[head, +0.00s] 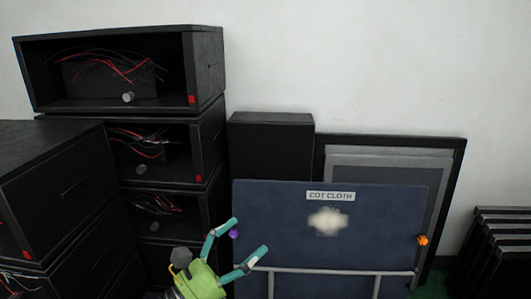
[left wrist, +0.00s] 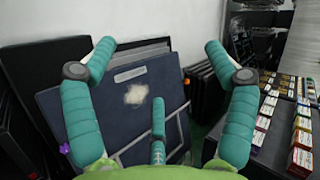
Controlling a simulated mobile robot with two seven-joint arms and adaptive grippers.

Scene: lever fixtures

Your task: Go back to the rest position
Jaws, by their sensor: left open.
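My left gripper (head: 250,236) is at the bottom of the head view, its teal fingers spread apart with nothing between them. It is in front of the lower left part of a dark blue board (head: 380,215) labelled COT CLOTH. In the left wrist view my left gripper (left wrist: 160,48) also shows open and empty, with the board (left wrist: 105,105) beyond the fingers. A purple knob (head: 234,234) is at the board's left edge, close to one finger; I cannot tell if they touch. An orange knob (head: 423,240) is at the right edge. My right gripper is not in view.
Black open-fronted boxes (head: 122,70) with red wires are stacked at left. A black case (head: 270,145) and framed panels (head: 455,165) stand behind the board. Black stacked frames (head: 500,240) are at right. Several small coloured boxes (left wrist: 290,125) line the right in the wrist view.

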